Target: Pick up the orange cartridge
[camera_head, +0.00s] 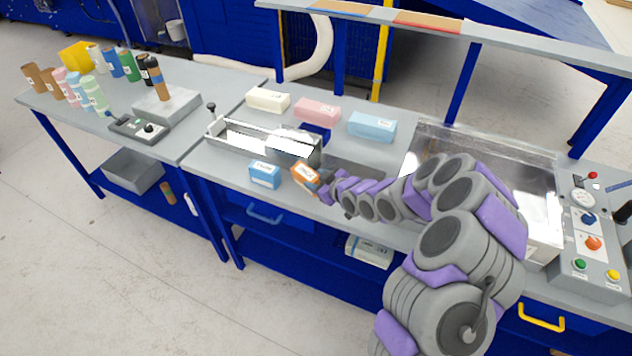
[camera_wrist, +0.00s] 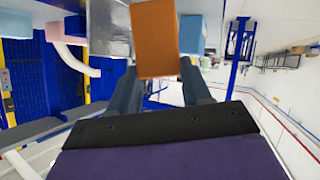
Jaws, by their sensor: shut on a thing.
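The orange cartridge (camera_head: 305,177) is a small box with a white label, near the front edge of the middle bench in the head view. My gripper (camera_head: 325,187) reaches it from the right and is shut on it. In the wrist view the orange cartridge (camera_wrist: 155,38) stands between the two fingers of my gripper (camera_wrist: 158,76). The cartridge looks tilted in the head view. I cannot tell whether it touches the bench. The fingertips are partly hidden behind the cartridge in the wrist view.
A blue box (camera_head: 264,175) sits just left of the cartridge. A metal trough (camera_head: 262,140) lies behind it. Cream (camera_head: 267,100), pink (camera_head: 317,111) and light blue (camera_head: 371,126) blocks stand farther back. A clear-sided chamber (camera_head: 540,200) and control panel (camera_head: 590,235) are at right.

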